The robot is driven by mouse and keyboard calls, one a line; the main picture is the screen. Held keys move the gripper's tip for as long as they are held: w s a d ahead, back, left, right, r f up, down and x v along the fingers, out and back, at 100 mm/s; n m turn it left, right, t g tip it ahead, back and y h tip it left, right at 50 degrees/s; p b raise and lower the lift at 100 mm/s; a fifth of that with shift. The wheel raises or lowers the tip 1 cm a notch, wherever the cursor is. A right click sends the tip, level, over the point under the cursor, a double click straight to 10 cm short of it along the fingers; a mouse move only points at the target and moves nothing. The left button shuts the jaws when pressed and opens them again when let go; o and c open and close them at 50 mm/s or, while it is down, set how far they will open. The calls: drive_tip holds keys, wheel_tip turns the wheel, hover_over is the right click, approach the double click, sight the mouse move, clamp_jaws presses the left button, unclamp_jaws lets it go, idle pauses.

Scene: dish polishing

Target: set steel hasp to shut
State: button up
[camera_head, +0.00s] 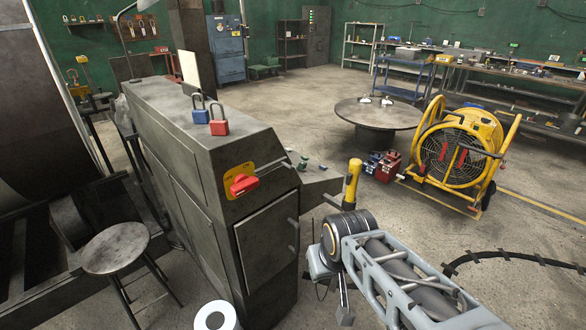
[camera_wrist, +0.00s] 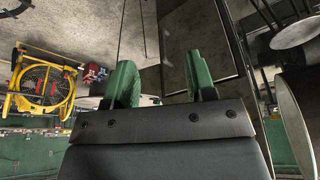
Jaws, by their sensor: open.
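I cannot make out the steel hasp for certain in either view. The grey metal cabinet (camera_head: 200,140) stands left of centre in the head view. It has a red rotary handle (camera_head: 243,184) on a yellow plate (camera_head: 233,170), above a door (camera_head: 266,240) that looks closed. A blue padlock (camera_head: 200,116) and a red padlock (camera_head: 219,127) stand upright on its top. My gripper (camera_wrist: 158,72) is open and empty in the wrist view, with its two green fingers apart. The cabinet door also shows in the wrist view (camera_wrist: 205,35), beyond the right finger.
A yellow fan (camera_head: 458,150) stands at the right, with a red toolbox (camera_head: 388,167) beside it. A round table (camera_head: 375,114) is behind. A stool (camera_head: 116,250) stands left of the cabinet. A dark cable (camera_head: 510,256) lies at the lower right. Open floor lies behind the cabinet.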

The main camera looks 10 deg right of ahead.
drive_tip(key=shift+d, duration=0.25)
drive_tip(key=shift+c, duration=0.6)
drive_tip(key=shift+w+d+f+m+g+p, duration=0.2)
drive_tip(key=shift+d+f+m+g+p, duration=0.3)
drive_tip(key=shift+d+f, duration=0.7)
drive_tip(key=shift+c, duration=0.4)
drive_tip(key=w+d+f+t+h+p, duration=0.1)
drive_tip(key=w+d+f+t+h, duration=0.15)
drive_tip(key=w+d, duration=0.4)
drive_tip(key=w+d+f+t+h, duration=0.1)
drive_tip(key=w+d+t, duration=0.2)
drive_tip(key=w+d, duration=0.4)
drive_tip(key=n+t+y, duration=0.5)
drive_tip(key=t+y, duration=0.3)
drive_tip(key=y, duration=0.5)
approach(287, 165)
drive_tip(key=shift+g+h, duration=0.25)
drive_tip(key=p+x, duration=0.2)
drive_tip(key=x, duration=0.8)
drive_tip(key=shift+w+p, duration=0.2)
drive_tip(key=shift+p, duration=0.1)
drive_tip(key=shift+c, duration=0.3)
